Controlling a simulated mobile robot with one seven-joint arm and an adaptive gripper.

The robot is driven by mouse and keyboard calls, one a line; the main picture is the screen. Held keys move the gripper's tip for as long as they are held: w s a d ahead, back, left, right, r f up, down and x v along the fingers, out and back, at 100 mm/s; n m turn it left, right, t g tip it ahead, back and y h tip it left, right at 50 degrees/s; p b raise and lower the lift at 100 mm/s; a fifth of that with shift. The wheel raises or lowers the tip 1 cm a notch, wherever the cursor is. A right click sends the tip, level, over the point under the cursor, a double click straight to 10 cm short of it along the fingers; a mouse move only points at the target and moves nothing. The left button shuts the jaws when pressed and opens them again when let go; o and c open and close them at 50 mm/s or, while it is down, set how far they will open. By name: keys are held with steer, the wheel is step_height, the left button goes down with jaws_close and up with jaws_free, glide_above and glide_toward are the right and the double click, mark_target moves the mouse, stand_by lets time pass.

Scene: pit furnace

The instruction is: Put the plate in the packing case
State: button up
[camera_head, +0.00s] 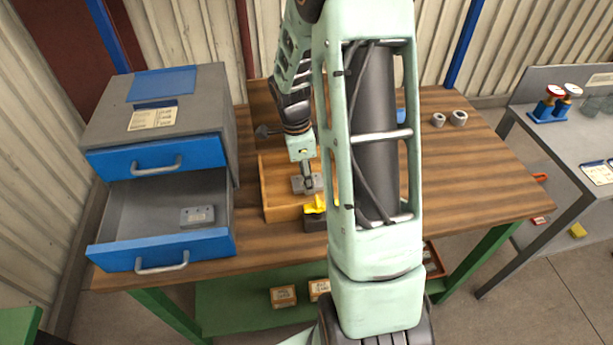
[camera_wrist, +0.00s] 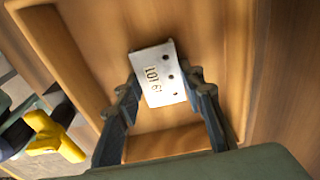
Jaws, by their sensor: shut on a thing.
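My gripper (camera_head: 307,182) is shut on a small grey metal plate (camera_head: 299,185) with dark holes and printed lettering. In the wrist view the plate (camera_wrist: 154,75) sits between my two fingertips (camera_wrist: 160,90). The packing case (camera_head: 284,213) is an open wooden box on the bench, partly hidden behind my arm. My gripper and the plate are over its inside, and the case's wooden wall (camera_wrist: 62,58) shows around them in the wrist view. I cannot tell whether the plate touches the case floor.
A yellow-and-black device (camera_head: 315,207) stands close by the case's front right. A grey cabinet (camera_head: 165,105) at left has its lower blue drawer (camera_head: 165,250) open, with another grey plate (camera_head: 197,217) inside. Two metal nuts (camera_head: 449,119) lie at the back right; the bench's right side is clear.

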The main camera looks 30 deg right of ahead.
mark_target(301, 182)
steer(key=shift+f, duration=0.1)
steer(key=o, duration=1.3)
steer(key=r, duration=0.4)
steer(key=a+r, duration=0.1)
steer(key=r, duration=0.7)
steer(key=shift+w+a+r, duration=0.1)
steer(key=shift+w+a, duration=0.1)
